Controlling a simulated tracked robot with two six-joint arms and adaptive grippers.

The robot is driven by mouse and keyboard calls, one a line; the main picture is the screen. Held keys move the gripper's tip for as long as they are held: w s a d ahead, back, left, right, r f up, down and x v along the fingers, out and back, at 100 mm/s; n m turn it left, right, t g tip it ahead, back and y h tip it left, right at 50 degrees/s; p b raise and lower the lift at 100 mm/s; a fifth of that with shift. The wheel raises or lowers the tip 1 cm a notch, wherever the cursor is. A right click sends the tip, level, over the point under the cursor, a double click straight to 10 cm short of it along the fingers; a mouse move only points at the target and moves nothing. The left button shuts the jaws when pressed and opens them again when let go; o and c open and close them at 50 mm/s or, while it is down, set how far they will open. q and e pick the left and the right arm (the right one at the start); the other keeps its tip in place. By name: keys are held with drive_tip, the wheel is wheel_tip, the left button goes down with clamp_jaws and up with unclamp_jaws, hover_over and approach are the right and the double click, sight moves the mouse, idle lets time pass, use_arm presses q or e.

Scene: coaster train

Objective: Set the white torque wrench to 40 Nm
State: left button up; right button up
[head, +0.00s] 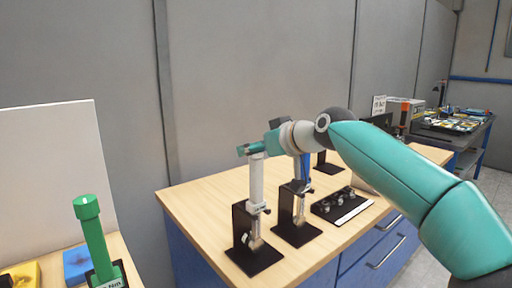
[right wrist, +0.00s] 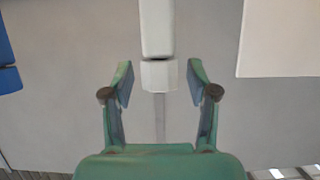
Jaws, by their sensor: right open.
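The white torque wrench (head: 257,182) stands upright in a black stand (head: 243,222) on the wooden-topped bench. In the right wrist view its white handle (right wrist: 157,28), a white collar below it and a thin grey shaft (right wrist: 160,115) run down the middle. My right gripper (head: 248,149) is at the wrench's upper end in the head view. In the right wrist view its fingers (right wrist: 160,72) are open, one on each side of the collar, with gaps to both. I cannot read any scale. My left gripper is not in view.
A blue wrench (head: 304,172) in its own black stand is close behind, to the right. A black tray (head: 341,206) with small round parts lies right of it. A green wrench (head: 95,240) stands at the left front, by a white panel (head: 45,170). The bench front is clear.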

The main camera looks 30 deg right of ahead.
clamp_jaws()
idle(0.4)
